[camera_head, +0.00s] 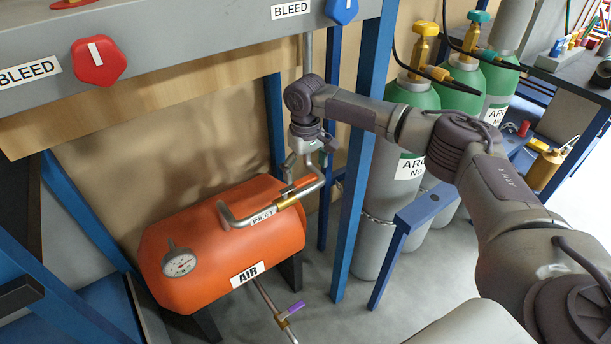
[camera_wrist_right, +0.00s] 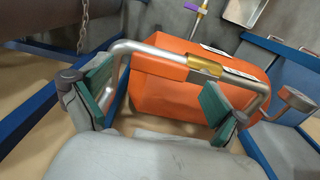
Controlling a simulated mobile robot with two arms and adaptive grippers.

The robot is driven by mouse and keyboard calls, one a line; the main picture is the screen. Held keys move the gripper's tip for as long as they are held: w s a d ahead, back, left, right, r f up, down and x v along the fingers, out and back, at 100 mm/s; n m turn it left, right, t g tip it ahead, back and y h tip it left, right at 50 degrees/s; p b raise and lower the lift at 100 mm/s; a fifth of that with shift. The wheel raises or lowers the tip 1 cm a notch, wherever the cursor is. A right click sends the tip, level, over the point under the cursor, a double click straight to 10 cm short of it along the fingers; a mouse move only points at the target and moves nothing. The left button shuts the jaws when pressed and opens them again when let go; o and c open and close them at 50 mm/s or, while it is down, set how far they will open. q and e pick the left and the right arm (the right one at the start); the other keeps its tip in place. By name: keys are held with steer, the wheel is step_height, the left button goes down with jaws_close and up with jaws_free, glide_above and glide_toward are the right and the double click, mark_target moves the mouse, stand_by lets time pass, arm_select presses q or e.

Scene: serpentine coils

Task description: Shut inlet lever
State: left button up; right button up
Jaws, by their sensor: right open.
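The inlet lever (camera_head: 298,186) has an orange handle that lies along the bent steel inlet pipe (camera_head: 240,219), beside a brass valve body (camera_head: 285,202) above the INLET label. This pipe runs over the orange AIR tank (camera_head: 222,246). In the right wrist view the orange lever (camera_wrist_right: 163,64) also appears along the pipe, beside the brass valve (camera_wrist_right: 205,68). My right gripper (camera_head: 311,160) is by the pipe's upper end. In its wrist view the green-padded fingers (camera_wrist_right: 157,95) are apart, with the pipe and valve showing beyond and between them. My left gripper is not in view.
A purple lever (camera_head: 297,306) is on the pipe below. A blue post (camera_head: 356,200) stands close to my right arm, with gas cylinders (camera_head: 400,180) behind it. A grey panel with BLEED knobs (camera_head: 98,62) overhangs the tank.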

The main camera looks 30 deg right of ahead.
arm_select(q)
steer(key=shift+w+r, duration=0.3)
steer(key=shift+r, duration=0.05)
arm_select(e)
steer(key=shift+f, duration=0.8)
steer(key=c, duration=1.7)
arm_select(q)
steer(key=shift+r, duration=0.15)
arm_select(e)
steer(key=shift+r, duration=0.1)
